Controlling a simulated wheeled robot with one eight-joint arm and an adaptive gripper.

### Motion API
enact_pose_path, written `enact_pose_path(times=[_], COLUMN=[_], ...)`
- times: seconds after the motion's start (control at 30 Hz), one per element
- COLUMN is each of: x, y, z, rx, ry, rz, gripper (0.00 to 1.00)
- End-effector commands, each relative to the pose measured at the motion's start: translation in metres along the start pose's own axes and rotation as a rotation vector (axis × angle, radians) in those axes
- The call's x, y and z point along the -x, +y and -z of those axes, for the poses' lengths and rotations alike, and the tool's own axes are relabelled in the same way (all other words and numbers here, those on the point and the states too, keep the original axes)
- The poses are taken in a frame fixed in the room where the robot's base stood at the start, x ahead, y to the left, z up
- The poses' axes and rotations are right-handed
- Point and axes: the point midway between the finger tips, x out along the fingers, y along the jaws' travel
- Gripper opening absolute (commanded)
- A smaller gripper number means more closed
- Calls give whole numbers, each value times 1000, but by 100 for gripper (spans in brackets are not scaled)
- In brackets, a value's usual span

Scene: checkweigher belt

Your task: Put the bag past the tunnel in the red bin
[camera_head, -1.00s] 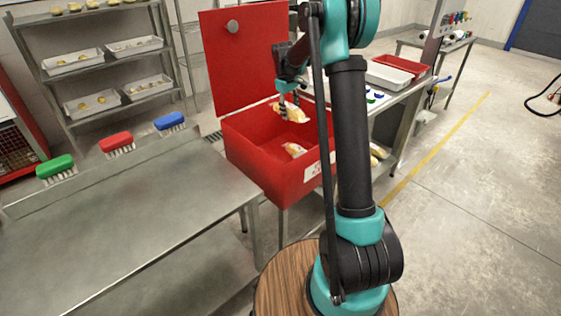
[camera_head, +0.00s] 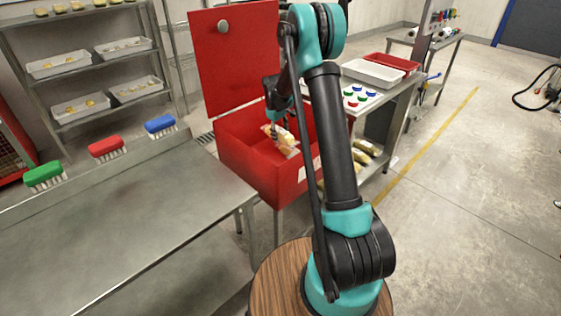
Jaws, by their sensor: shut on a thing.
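The red bin (camera_head: 250,164) stands past the end of the steel table, its lid (camera_head: 238,70) raised at the back. My gripper (camera_head: 275,132) is shut on a pale bag with yellow-brown contents (camera_head: 285,136). It holds the bag inside the bin's opening, below the rim level of the back. Another pale bag (camera_head: 290,151) shows just under the held one, lying in the bin; whether the two touch I cannot tell. My arm hides the bin's right part. I cannot make out the tunnel in this view.
A bare steel table (camera_head: 130,220) lies at left, with green (camera_head: 43,175), red (camera_head: 106,147) and blue (camera_head: 160,124) brushes along its back. A bench with a white tray (camera_head: 372,72) and a red tray (camera_head: 391,62) stands right of the bin. Bags lie on its lower shelf (camera_head: 365,150).

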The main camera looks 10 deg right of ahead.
Motion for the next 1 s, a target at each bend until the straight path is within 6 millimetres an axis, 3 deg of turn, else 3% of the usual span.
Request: enact_pose_path(times=[0.2,0.4,1.0], x=[-54,-93,-144], y=[-9,-16,-25], z=[0,0,0], rx=[0,0,0], ry=[0,0,0], rz=[0,0,0], gripper=[9,9,9])
